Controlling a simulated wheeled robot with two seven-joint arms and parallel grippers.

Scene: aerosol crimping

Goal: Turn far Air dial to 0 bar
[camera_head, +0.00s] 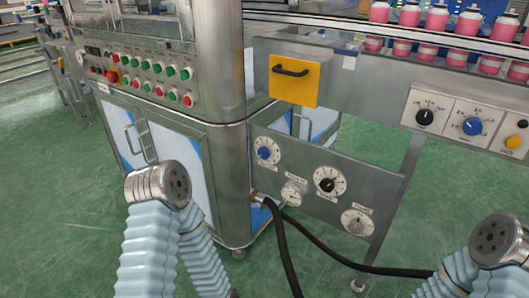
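A steel panel (310,209) low on the machine carries several dials: a blue knob (264,153) at upper left, a pale dial (291,192) below it, a black knob (327,184) in the middle and a pale dial (355,222) at lower right. A separate white plate at right holds a black knob (425,117) and a blue knob (473,126). The lettering is too small to tell which dial is the far Air dial or its reading. My two arms show as blue bellows with metal joints; neither gripper shows, and neither arm visibly touches a dial.
Black hoses (283,250) run from the panel's lower left across the floor (120,225). A yellow box with a black handle (293,81) sits above. A button panel (140,80) is at left. Pink bottles (409,16) line the conveyor at upper right.

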